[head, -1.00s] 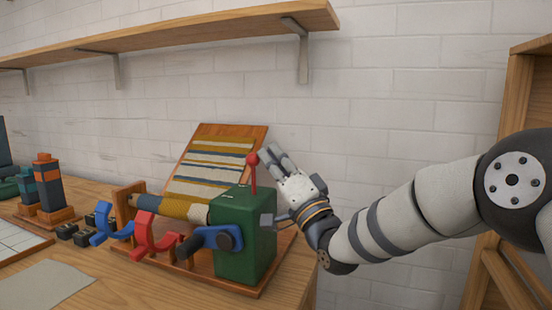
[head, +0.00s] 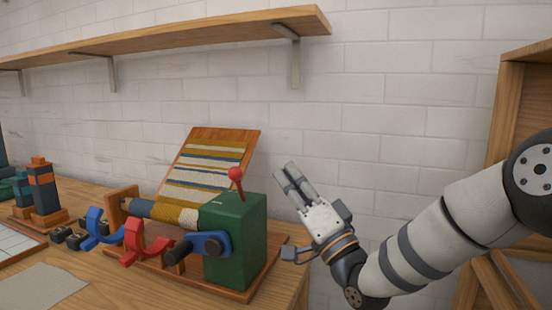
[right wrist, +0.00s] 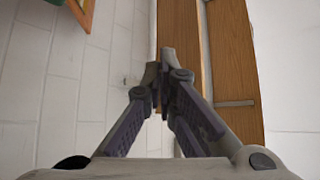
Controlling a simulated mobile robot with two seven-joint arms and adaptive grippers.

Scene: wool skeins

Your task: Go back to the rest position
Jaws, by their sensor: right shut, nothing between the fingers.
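My right gripper (head: 290,178) is shut and empty in the head view. It is in the air to the right of the green machine box (head: 236,238), apart from it, with its fingers pointing up and left. In the right wrist view the fingers (right wrist: 166,62) meet at their tips with nothing between them. My left gripper is not in view.
The winding machine has a blue crank (head: 203,244), a red bracket (head: 138,243) and a striped wool board (head: 208,170). A wooden shelf (head: 170,38) runs above. A wooden frame (head: 505,120) stands at right. Wool spools (head: 43,190) stand at left.

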